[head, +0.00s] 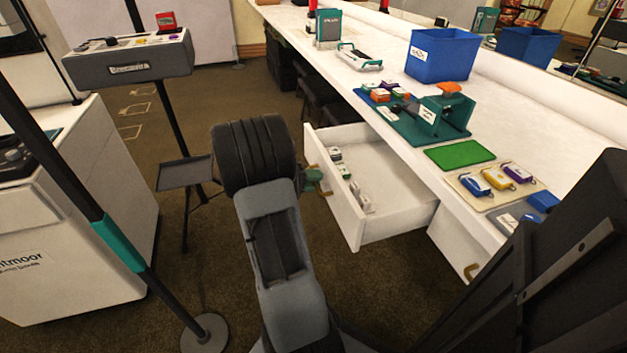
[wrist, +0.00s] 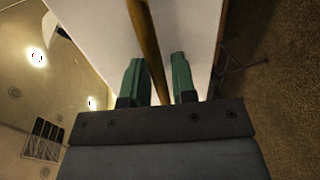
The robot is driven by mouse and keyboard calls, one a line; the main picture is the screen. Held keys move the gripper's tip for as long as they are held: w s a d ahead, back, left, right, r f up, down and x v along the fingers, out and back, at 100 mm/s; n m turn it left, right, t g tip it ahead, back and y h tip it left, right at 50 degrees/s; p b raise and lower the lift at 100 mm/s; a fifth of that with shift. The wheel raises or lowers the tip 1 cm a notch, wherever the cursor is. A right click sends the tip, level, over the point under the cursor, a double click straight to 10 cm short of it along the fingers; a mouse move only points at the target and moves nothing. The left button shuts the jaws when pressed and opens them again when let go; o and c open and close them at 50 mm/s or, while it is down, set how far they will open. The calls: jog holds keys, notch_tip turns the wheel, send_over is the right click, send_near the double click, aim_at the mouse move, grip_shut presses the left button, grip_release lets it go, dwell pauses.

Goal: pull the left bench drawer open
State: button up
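The left bench drawer (head: 347,203) is pulled well out from under the white bench, and its inside shows. Its brass handle (head: 328,171) is on the front panel in the head view. In the wrist view the brass handle (wrist: 148,50) runs between the two green fingers of my gripper (wrist: 158,82). The fingers stand apart, with a visible gap beside the handle. In the head view my gripper (head: 316,180) is at the drawer front, partly hidden behind my wrist. The drawer's white front also shows in the wrist view (wrist: 100,30).
Several small boxes (head: 345,170) lie in the drawer. A closed right drawer (head: 450,240) is beside it. The bench top (head: 540,125) holds a blue bin (head: 441,58), a green mat (head: 459,154) and tagged items. A stand with a small tray (head: 185,172) is left of my arm.

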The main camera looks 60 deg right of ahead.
jog(key=shift+o, duration=1)
jog(key=p+v, duration=0.2)
jog(key=v, duration=1.1)
jog(key=shift+w+a+p, duration=0.25)
jog(key=shift+a+p, duration=0.05)
jog(key=shift+p, duration=0.1)
jog(key=shift+r, duration=0.1)
jog(key=s+a+r+n+t+y+p, duration=0.2)
jog(key=a+r+n+t+y+p, duration=0.2)
jog(key=a+r+p, duration=0.9)
jog(key=s+a+r+n+t+y+p, duration=0.2)
jog(key=a+r+n+t+y+p, duration=0.2)
jog(key=a+r+t+y+p, duration=0.3)
jog(key=a+r+t+p, duration=0.1)
jog(key=a+r+p, duration=0.2)
jog(key=r, duration=0.3)
jog(key=a+r+t+p, duration=0.2)
jog(key=a+r+p, duration=0.2)
jog(key=r, duration=0.2)
jog(key=shift+s+y+p, duration=0.3)
jog(key=shift+y+p, duration=0.05)
jog(key=shift+y, duration=0.05)
jog(key=shift+d, duration=0.1)
